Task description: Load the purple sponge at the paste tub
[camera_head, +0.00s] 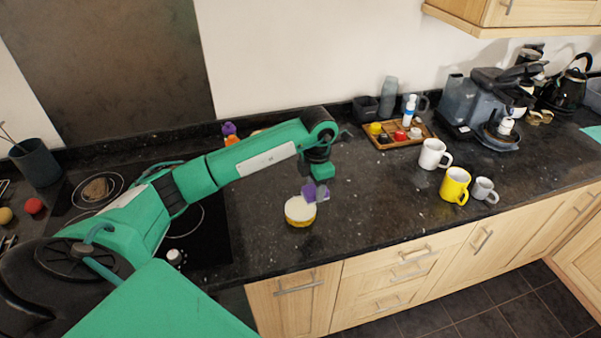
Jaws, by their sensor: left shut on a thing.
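The purple sponge (309,191) is held in my left gripper (318,184), which points down and is shut on it. The paste tub (300,212) is a round, low tub with a pale top and a yellow band, standing on the dark counter. The sponge is right at the tub's upper right side in the picture; whether it touches the paste cannot be told. Part of the tub's back edge is hidden by the sponge. My right gripper is not in view.
A white mug (431,153), a yellow mug (454,185) and a small grey mug (484,189) stand to the right. A wooden tray (388,144) with small items lies behind. A black hob (208,245) is at left. The counter between tub and mugs is clear.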

